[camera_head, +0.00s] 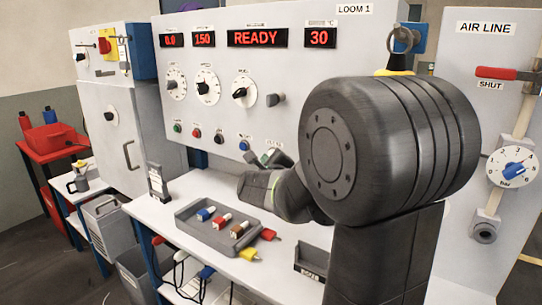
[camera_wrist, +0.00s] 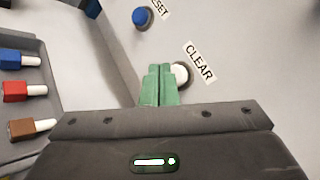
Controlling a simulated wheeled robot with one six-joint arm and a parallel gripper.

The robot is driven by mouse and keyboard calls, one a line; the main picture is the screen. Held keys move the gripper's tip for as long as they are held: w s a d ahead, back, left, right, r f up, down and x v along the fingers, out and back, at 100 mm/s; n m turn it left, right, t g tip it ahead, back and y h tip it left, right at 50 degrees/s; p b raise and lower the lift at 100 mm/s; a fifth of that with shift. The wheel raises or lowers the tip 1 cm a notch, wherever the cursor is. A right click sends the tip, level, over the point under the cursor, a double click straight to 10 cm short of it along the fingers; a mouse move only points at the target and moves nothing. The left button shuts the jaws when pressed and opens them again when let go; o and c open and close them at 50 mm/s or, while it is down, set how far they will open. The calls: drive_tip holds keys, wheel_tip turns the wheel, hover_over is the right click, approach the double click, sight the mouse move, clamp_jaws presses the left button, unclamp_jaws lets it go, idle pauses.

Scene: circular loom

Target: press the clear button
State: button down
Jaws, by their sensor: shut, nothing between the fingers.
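The clear button (camera_wrist: 182,73) is white and round, set in the pale panel beside the label CLEAR (camera_wrist: 200,61) in the wrist view. My gripper (camera_wrist: 159,72) has its green fingertips together, with nothing between them. The tips are just left of the button and overlap its edge in the picture; I cannot tell whether they touch it. In the head view my gripper (camera_head: 271,157) is at the lower panel, right of the blue button (camera_head: 243,145). The clear button cannot be made out there.
The blue reset button (camera_wrist: 142,17) is near my fingertips. The panel display (camera_head: 257,38) reads READY. Below, a grey tray (camera_head: 190,221) with coloured plugs stands on the white bench, and a yellow plug (camera_head: 250,254) lies beside it. A small dark bin (camera_head: 311,262) is to the right.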

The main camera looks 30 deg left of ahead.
drive_tip(key=shift+s+a+p, duration=0.2)
drive_tip(key=shift+s+p, duration=0.5)
drive_tip(key=shift+s, duration=1.8)
